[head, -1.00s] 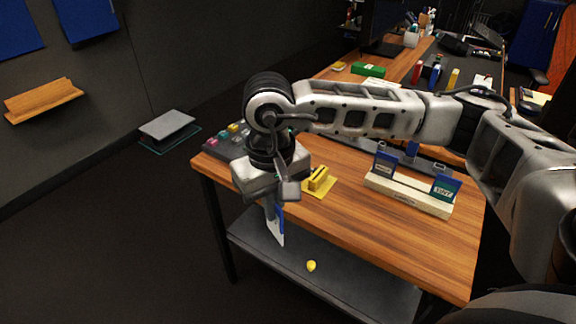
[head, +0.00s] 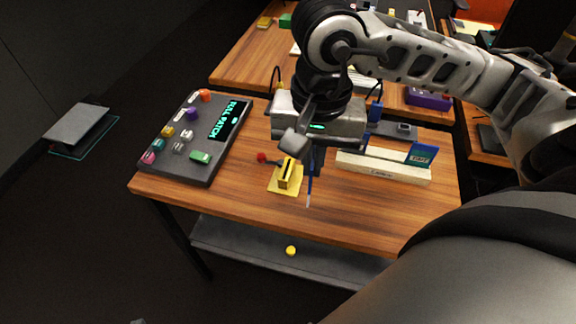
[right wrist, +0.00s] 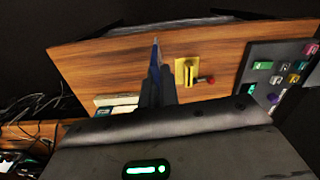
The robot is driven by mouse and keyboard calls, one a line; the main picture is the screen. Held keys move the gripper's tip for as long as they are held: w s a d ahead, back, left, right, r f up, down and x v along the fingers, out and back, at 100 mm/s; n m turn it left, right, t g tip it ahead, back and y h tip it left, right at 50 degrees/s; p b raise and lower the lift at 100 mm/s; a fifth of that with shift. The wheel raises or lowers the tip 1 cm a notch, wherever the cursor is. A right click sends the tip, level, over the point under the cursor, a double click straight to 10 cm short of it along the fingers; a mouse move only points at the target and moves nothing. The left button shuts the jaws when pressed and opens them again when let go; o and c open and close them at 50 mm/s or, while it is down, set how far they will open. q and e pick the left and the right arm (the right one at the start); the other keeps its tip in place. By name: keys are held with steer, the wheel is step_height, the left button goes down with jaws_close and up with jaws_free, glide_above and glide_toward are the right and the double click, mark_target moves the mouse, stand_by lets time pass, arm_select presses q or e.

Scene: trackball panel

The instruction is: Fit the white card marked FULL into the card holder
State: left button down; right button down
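My right gripper (head: 313,160) is shut on a thin card (head: 309,190), which hangs upright below the fingers. The card shows nearly edge-on, blue with a pale lower end; its marking cannot be read. The right wrist view shows the card (right wrist: 155,62) between the fingers (right wrist: 158,88). A yellow slotted block on a yellow base (head: 287,180), which looks like a card holder, stands just left of the card, apart from it. A cream card rack (head: 390,171) stands to the right with a blue-green card (head: 421,154) in it. My left gripper is not in view.
A dark panel (head: 183,150) with coloured knobs and a lit green display (head: 230,120) lies on the table's left. A red knob (head: 262,157) is beside the yellow block. The wooden table's front strip (head: 230,195) is clear. A small yellow ball (head: 291,250) lies on the lower shelf.

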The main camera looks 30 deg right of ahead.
steer(key=shift+m, duration=0.7)
steer(key=w+d+f, duration=0.1)
steer(key=w+f, duration=0.1)
steer(key=w, duration=0.2)
steer(key=w+d+f+p, duration=0.1)
steer(key=w+f, duration=0.2)
steer(key=w+d+f+p, duration=0.1)
steer(key=w+f, duration=0.2)
steer(key=w, duration=0.1)
steer(key=shift+w+d+f, duration=0.15)
steer(key=shift+w+d, duration=0.15)
steer(key=f, duration=0.2)
steer(key=f+p, duration=0.1)
steer(key=f, duration=0.1)
steer(key=shift+w+d, duration=0.1)
steer(key=shift+w, duration=0.3)
steer(key=shift+f, duration=0.25)
steer(key=c, duration=2)
jaws_free()
steer(key=o, duration=0.4)
steer(key=shift+c, duration=0.2)
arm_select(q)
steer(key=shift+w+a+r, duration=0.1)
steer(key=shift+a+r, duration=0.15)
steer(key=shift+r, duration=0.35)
